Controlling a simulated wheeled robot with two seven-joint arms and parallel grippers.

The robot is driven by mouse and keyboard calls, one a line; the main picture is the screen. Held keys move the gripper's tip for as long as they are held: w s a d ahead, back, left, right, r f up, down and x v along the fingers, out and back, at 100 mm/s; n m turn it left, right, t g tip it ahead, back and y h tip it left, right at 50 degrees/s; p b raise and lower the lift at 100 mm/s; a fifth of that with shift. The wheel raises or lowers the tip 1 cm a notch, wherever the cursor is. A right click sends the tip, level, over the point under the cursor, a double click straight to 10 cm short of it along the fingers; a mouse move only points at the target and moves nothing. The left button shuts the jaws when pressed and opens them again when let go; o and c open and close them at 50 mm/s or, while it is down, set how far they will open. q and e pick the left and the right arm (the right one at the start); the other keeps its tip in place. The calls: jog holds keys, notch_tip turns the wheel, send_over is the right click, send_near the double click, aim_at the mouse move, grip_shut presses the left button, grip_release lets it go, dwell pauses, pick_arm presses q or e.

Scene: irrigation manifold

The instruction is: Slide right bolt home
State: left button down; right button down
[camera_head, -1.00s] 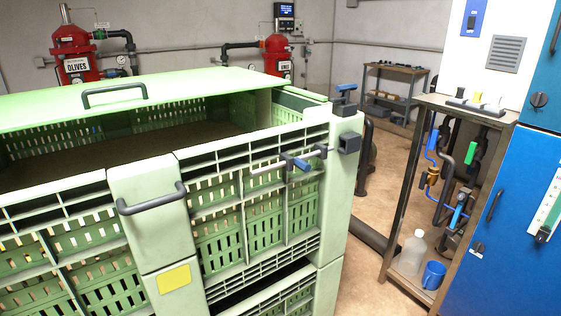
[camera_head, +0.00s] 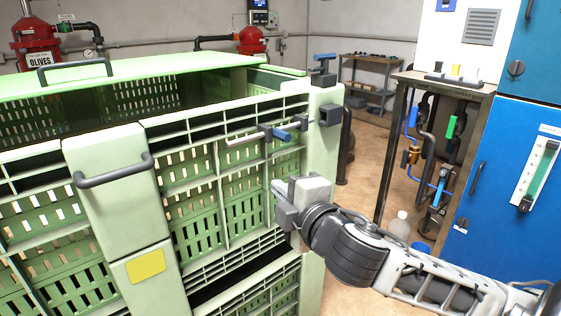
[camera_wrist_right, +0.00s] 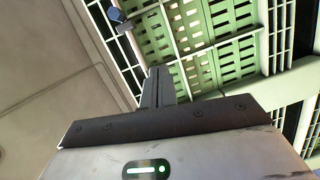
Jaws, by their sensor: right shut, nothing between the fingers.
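The right bolt (camera_head: 246,138) is a grey rod in dark brackets on the upper front of the green crate (camera_head: 103,197). Its blue handle (camera_head: 281,134) sticks out toward me. The rod's right end lies left of the dark keeper block (camera_head: 331,115) on the corner post, with a small gap visible. My right gripper (camera_head: 284,203) is shut and empty, below the bolt and apart from it. In the right wrist view the shut fingers (camera_wrist_right: 158,82) show before the crate slats, and the blue handle (camera_wrist_right: 117,15) is at the top left. My left gripper is not in view.
The crate's green lid (camera_head: 140,71) has a grey handle. A blue-topped latch (camera_head: 324,64) stands on the corner post. A dark bar handle (camera_head: 114,171) juts from the crate front. A blue cabinet (camera_head: 507,190) and a bench with pipes (camera_head: 445,85) stand right.

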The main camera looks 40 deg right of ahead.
aim_at(281, 134)
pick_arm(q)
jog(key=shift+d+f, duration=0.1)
pick_arm(e)
jog(key=shift+n+t+h, duration=0.4)
jog(key=shift+t+h, duration=0.2)
jog(key=r, duration=0.4)
jog(key=shift+s+d, duration=0.25)
jog(key=shift+d, duration=0.15)
jog(key=shift+f, duration=0.1)
jog(key=w+d, duration=0.1)
jog(key=w, duration=0.2)
jog(key=w+d, duration=0.2)
jog(key=w, duration=0.1)
jog(key=w+d, duration=0.1)
jog(key=w, duration=0.3)
jog(key=shift+d, duration=0.4)
jog(key=shift+w+d, duration=0.15)
jog(key=shift+d, duration=0.3)
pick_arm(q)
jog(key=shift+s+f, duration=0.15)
